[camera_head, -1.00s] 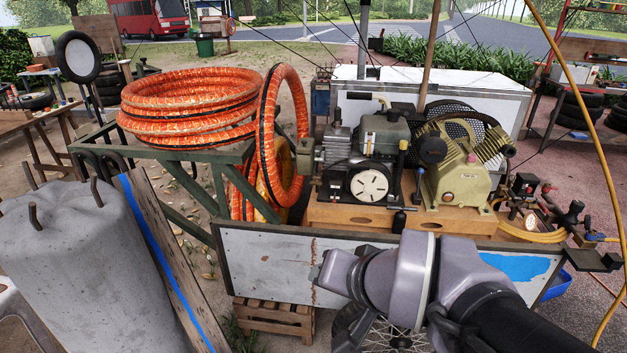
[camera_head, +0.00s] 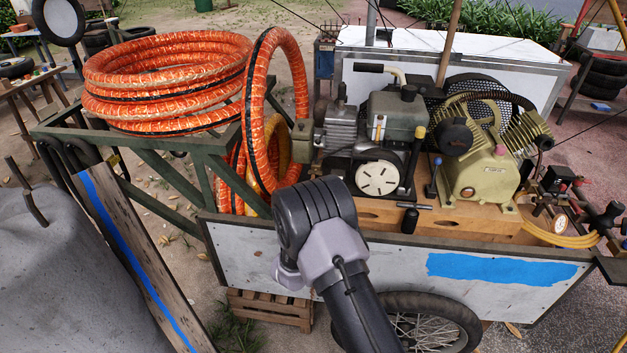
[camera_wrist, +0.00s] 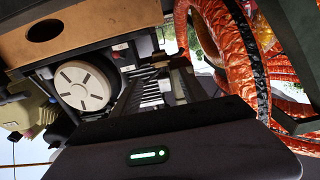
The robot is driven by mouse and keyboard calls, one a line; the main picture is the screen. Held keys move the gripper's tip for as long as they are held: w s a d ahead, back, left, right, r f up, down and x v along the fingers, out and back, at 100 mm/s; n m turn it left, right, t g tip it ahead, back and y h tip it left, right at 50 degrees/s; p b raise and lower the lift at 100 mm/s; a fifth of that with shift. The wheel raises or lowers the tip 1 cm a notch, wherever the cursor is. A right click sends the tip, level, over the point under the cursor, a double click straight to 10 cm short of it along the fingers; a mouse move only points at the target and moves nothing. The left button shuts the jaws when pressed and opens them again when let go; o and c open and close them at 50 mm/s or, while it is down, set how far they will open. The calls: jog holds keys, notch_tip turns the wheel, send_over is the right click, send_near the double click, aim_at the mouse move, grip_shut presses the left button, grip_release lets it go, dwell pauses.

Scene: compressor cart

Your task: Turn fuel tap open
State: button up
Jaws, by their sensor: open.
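The small engine stands on the wooden deck of the cart, with a white slotted disc (camera_head: 381,179) on its front and a grey-green fuel tank (camera_head: 398,114) at its upper right. I cannot make out the fuel tap for certain in either view. In the wrist view the engine appears upside down, with its white disc (camera_wrist: 85,85) left of my gripper (camera_wrist: 157,78). My gripper is open, its dark fingers pointing towards the engine's finned side, with nothing seen held. In the head view my wrist is in front of the cart's side panel and hides the gripper.
An orange hose coil (camera_head: 168,80) lies on a green frame to the left, and another orange loop (camera_head: 272,110) stands upright beside the engine. A beige compressor (camera_head: 480,170) is to the right. The cart's white side panel (camera_head: 400,260) is in front. A concrete block (camera_head: 50,265) stands left.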

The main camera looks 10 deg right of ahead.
aim_at(315, 172)
jog(key=b+x, duration=0.2)
jog(key=x, duration=0.7)
jog(key=shift+w+d, duration=0.1)
jog(key=shift+w, duration=0.15)
jog(key=c, duration=1.1)
